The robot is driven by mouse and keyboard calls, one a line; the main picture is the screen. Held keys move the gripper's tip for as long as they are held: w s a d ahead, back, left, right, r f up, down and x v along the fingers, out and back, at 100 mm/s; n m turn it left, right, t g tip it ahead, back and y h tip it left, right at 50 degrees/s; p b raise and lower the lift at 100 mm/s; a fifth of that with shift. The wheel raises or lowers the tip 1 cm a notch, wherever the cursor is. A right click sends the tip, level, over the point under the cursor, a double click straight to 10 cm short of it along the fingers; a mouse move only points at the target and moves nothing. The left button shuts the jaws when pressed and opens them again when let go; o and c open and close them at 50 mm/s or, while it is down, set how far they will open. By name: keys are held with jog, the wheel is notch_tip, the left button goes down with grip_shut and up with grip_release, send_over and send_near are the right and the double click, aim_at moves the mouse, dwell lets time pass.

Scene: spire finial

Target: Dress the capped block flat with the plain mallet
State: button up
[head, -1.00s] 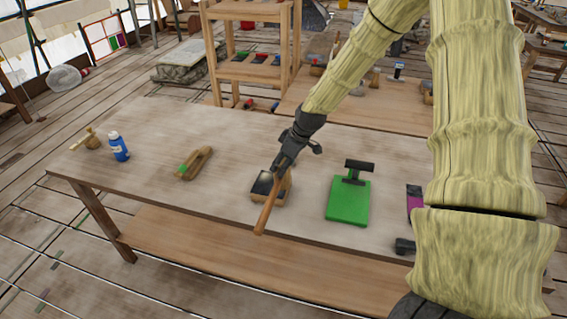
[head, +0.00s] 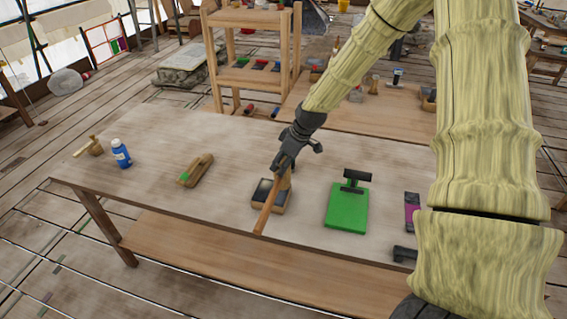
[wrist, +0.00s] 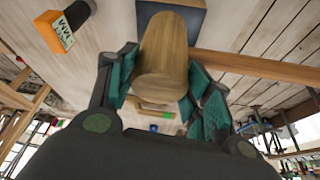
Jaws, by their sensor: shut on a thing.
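My gripper (head: 284,164) is shut on the plain mallet, whose pale wooden head (wrist: 162,60) shows between the green-padded fingers in the wrist view. The mallet's handle (head: 267,210) slants down and left towards the table's front edge in the head view. The capped block (head: 263,190), wooden with a dark top, lies on the table just below and behind the mallet. It is partly hidden by the mallet and gripper. Its dark top (wrist: 190,12) also shows at the top of the wrist view. I cannot tell whether mallet and block touch.
A green plate (head: 346,215) with a black T-shaped handle lies right of the block. A wooden tool with a green patch (head: 196,171), a blue bottle (head: 121,155) and a small wooden item (head: 92,147) stand left. The table (head: 150,190) is clear between them. A shelf (head: 250,78) stands behind.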

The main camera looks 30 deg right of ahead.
jog(key=shift+f, duration=0.15)
jog(key=shift+f+b, duration=1.3)
jog(key=shift+f, duration=0.9)
jog(key=shift+r, duration=0.2)
jog(key=shift+c, duration=0.6)
jog(key=shift+r+p, duration=1.7)
jog(key=shift+r, duration=0.45)
jog(key=shift+f, duration=0.1)
